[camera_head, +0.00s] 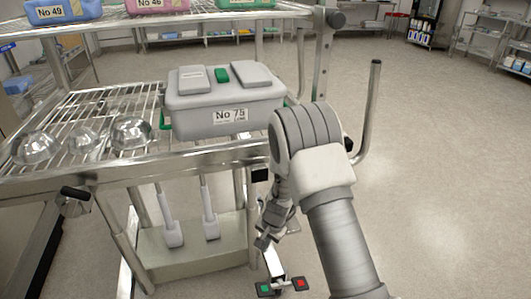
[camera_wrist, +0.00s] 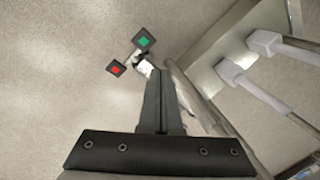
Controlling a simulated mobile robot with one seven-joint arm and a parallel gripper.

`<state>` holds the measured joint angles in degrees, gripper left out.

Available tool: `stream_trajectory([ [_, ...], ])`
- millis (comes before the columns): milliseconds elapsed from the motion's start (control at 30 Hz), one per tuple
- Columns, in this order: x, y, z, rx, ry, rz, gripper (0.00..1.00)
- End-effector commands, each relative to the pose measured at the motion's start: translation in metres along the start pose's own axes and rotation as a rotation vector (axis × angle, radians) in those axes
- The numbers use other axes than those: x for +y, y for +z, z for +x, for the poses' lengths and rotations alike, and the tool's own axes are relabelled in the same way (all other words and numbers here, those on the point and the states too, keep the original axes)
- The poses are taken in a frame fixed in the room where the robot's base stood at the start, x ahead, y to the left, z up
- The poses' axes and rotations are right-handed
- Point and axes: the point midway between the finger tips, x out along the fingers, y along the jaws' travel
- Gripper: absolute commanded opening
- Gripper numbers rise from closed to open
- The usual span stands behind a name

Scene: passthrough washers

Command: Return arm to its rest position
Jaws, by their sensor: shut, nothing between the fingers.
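My gripper (camera_head: 264,242) hangs low in front of the metal rack in the head view, pointing down beside the rack's lower frame. In the wrist view my gripper (camera_wrist: 152,75) shows its two dark fingers together, with nothing between them. Below it near the floor is a pedal piece with a green pad (camera_head: 264,289) and a red pad (camera_head: 300,283). The wrist view shows the green pad (camera_wrist: 144,40) and red pad (camera_wrist: 116,68) just past the fingertips. I cannot tell whether the fingers touch anything. My arm hides part of the rack's right end.
A grey lidded box (camera_head: 225,100) marked No 75 stands on the wire shelf (camera_head: 90,105), with clear glass bowls (camera_head: 131,133) to its left. Coloured bins (camera_head: 62,10) sit on the upper shelf. A curved metal handle (camera_head: 373,110) rises right of my arm. Floor (camera_head: 450,170) at right is clear.

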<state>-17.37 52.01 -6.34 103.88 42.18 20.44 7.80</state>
Motion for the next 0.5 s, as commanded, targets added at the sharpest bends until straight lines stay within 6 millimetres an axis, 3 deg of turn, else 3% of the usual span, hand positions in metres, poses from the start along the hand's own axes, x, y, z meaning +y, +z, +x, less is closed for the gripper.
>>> stream_trajectory([
  [33, -0.006, -0.003, -0.025, 0.007, -0.022, -0.02, 0.0],
  [233, -0.014, -0.003, -0.111, 0.026, -0.076, -0.111, 0.0],
  [500, -0.003, 0.012, -0.217, 0.075, -0.12, -0.237, 0.0],
])
